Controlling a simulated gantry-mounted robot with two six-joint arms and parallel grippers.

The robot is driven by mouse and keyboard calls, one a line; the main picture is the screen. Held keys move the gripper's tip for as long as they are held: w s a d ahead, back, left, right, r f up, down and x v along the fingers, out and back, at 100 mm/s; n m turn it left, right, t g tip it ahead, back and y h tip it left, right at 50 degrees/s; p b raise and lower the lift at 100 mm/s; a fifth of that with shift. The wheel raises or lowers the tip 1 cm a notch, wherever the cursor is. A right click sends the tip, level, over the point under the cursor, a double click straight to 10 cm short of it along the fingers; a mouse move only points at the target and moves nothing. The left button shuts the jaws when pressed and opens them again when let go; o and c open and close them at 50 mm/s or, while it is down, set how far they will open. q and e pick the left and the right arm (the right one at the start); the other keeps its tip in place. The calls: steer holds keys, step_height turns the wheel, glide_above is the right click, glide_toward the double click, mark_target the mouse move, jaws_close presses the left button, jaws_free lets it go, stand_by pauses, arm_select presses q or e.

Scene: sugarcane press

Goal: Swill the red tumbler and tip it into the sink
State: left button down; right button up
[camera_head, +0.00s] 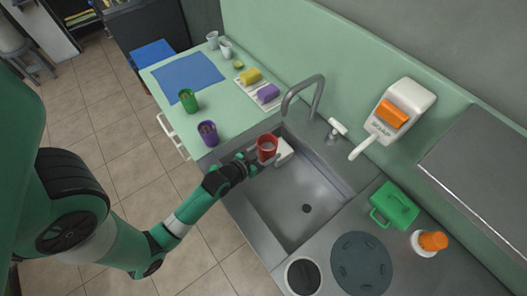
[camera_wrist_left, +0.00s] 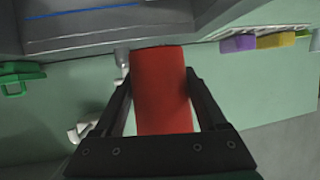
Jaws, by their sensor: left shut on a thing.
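The red tumbler (camera_head: 266,148) is over the back left part of the steel sink (camera_head: 310,191) in the head view, with its open top showing. My left gripper (camera_head: 258,160) is shut on it from the left. In the left wrist view the red tumbler (camera_wrist_left: 161,90) fills the space between the two dark fingers of my left gripper (camera_wrist_left: 163,100). Whether the tumbler holds liquid is not clear. My right gripper does not show in either view.
A curved faucet (camera_head: 303,93) rises behind the sink. Purple (camera_head: 207,132) and green (camera_head: 188,99) tumblers stand on the counter to the left. Yellow (camera_head: 250,76) and purple (camera_head: 267,93) sponges lie behind them. A green container (camera_head: 396,205) stands right of the sink.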

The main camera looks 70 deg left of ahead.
arm_select(q)
steer(key=shift+w+a, duration=0.1)
steer(key=shift+w, duration=0.2)
steer(key=shift+s+a, duration=0.2)
steer(key=shift+a, duration=0.3)
steer(key=shift+s+a, duration=0.2)
steer(key=shift+a, duration=0.25)
steer(key=shift+s+d, duration=0.2)
steer(key=shift+s, duration=0.3)
steer(key=shift+s+d, duration=0.2)
steer(key=shift+s, duration=0.3)
steer(key=shift+w+d+r+p, duration=0.3)
steer(key=shift+d+p, duration=0.3)
steer(key=shift+p, duration=0.3)
steer(key=shift+d+f, duration=0.15)
steer(key=shift+d, duration=0.15)
steer(key=shift+w+f, duration=0.1)
steer(key=shift+f, duration=0.05)
